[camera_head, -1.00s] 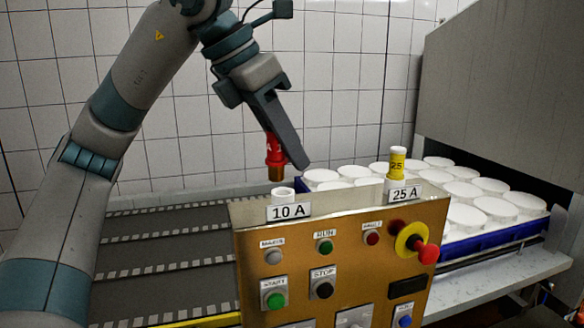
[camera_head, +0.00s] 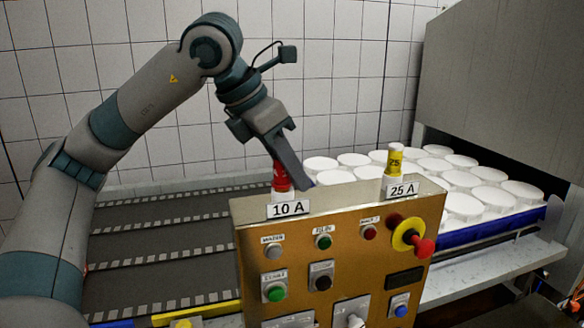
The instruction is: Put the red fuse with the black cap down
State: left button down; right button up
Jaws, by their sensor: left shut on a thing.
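The red fuse (camera_head: 281,178) stands upright at the white holder (camera_head: 282,196) above the "10 A" label. Its lower end is at the holder's mouth or inside it; how deep I cannot tell. My left gripper (camera_head: 287,172) comes down from above and is shut on the fuse. The fuse's top is hidden by the gripper, so I see no black cap. My right gripper is not in view.
A yellow fuse (camera_head: 395,163) marked 25 stands in the "25 A" holder on the same brown control box (camera_head: 345,262). A red emergency knob (camera_head: 424,248) sticks out at its right. White cheese moulds (camera_head: 463,206) fill a blue-edged tray behind; an empty conveyor (camera_head: 150,250) lies left.

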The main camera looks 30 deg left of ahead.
pick_arm(q)
jog(key=shift+f, duration=0.3)
jog(key=c, duration=1.7)
grip_release()
jog(key=shift+o, duration=0.8)
jog(key=shift+r, duration=0.15)
jog(key=shift+s+a+r+b, duration=0.15)
jog(key=shift+s+r+b, duration=0.15)
jog(key=shift+r, duration=0.1)
jog(key=b+v, duration=0.2)
jog(key=v, duration=0.8)
jog(key=shift+s+r, duration=0.2)
jog(key=shift+r, duration=0.15)
